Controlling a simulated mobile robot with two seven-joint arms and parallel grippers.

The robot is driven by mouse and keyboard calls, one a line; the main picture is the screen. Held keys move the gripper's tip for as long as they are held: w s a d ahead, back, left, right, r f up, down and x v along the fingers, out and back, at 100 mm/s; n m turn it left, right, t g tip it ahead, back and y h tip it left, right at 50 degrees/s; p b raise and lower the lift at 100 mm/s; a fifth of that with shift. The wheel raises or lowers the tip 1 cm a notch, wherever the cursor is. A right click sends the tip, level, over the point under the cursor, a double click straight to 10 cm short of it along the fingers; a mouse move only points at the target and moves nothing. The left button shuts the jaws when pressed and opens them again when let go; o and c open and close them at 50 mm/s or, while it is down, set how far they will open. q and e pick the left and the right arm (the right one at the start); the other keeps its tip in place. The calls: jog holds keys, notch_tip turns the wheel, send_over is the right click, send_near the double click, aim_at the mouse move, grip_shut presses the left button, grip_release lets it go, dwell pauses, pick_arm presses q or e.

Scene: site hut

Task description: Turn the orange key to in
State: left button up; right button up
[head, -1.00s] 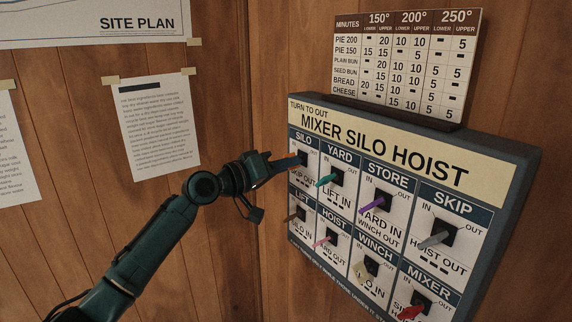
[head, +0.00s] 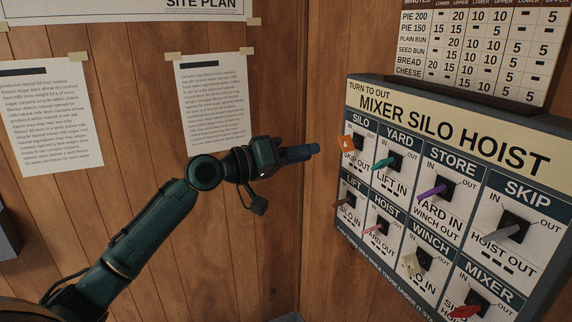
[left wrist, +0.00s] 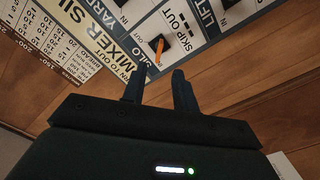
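The orange key (head: 347,144) sticks out of the SILO switch at the top left of the hoist panel (head: 440,130). IN and OUT are marked around the switches; I cannot tell for sure which mark the orange key points to. My left gripper (head: 314,150) is to the left of the orange key, apart from it, with bare wall between. In the left wrist view the orange key (left wrist: 157,50) shows beyond the fingertips (left wrist: 156,76), which stand apart with nothing between them. My right gripper is in neither view.
The teal key (head: 382,164) and brown key (head: 343,203) sit close to the orange one. Purple (head: 430,193), pink (head: 374,230), grey, cream and red keys fill the other switches. A minutes chart (head: 480,50) stands above the panel.

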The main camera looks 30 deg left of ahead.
pick_arm(q)
jog(key=v, duration=0.4)
jog(key=shift+b, duration=0.4)
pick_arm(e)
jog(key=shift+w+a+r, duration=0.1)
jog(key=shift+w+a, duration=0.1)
pick_arm(q)
jog(key=s+d+f+g+y+p, duration=0.1)
jog(key=s+d+f+y, duration=0.15)
jog(key=f, duration=1.05)
jog(key=s+d+f+g+y+p, duration=0.15)
jog(key=s+d+f, duration=0.25)
jog(key=f, duration=0.9)
jog(key=s+d+f+m+y, duration=0.1)
jog(key=s+d+f, duration=0.2)
jog(key=s+f, duration=0.3)
jog(key=s+d+f+m+g+y, duration=0.1)
jog(key=s+d+f+m+y, duration=0.1)
jog(key=s+f, duration=0.5)
jog(key=s+d, duration=0.1)
jog(key=s, duration=0.3)
jog(key=shift+s+d+m+y, duration=0.15)
jog(key=shift+s+m+y, duration=0.15)
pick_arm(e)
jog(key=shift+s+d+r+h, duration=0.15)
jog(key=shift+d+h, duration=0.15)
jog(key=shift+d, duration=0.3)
